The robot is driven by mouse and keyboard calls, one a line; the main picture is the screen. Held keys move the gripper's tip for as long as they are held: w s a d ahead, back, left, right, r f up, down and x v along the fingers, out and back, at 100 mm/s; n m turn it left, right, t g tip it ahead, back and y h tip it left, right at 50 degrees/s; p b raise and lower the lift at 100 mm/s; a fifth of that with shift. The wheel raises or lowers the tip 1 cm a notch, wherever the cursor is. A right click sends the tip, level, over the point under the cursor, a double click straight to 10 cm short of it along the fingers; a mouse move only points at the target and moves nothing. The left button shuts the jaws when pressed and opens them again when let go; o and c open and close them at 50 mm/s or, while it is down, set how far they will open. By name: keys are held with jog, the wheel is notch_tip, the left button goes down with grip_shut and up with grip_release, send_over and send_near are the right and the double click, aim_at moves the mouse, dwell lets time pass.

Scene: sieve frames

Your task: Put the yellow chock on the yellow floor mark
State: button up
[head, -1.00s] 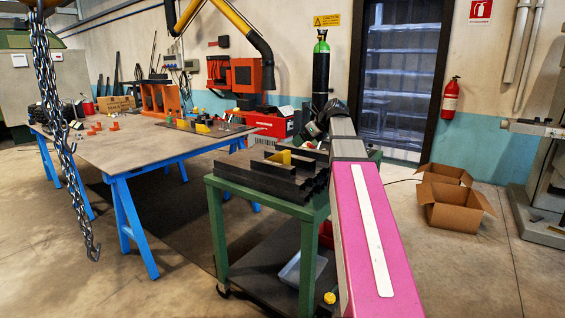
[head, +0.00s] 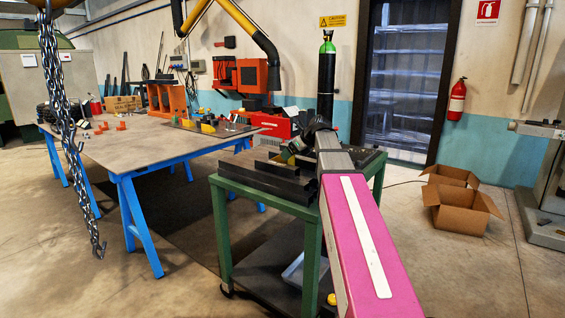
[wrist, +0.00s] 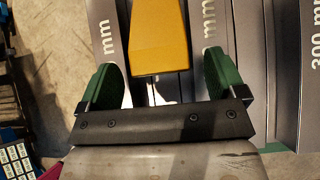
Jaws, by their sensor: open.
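The yellow chock (wrist: 159,38) lies among grey metal profiles in the wrist view, at the top middle. My gripper (wrist: 160,72) is open, with one green finger on each side of the chock's near end. Gaps show between the fingers and the chock, and nothing is gripped. In the head view the chock is mostly hidden by my gripper (head: 295,149) over the top of the green cart (head: 225,184). I cannot see a yellow floor mark in either view.
Dark channel profiles (head: 268,182) lie on the cart. A blue-legged table (head: 130,150) stands left, with a chain and hook (head: 97,235) hanging before it. Cardboard boxes (head: 460,212) sit on the floor at right. Open floor lies left of the cart.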

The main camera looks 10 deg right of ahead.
jog(key=shift+w+a+f, duration=0.25)
jog(key=shift+w+f, duration=0.05)
jog(key=shift+f, duration=0.1)
jog(key=c, duration=1.3)
jog(key=shift+r, duration=0.1)
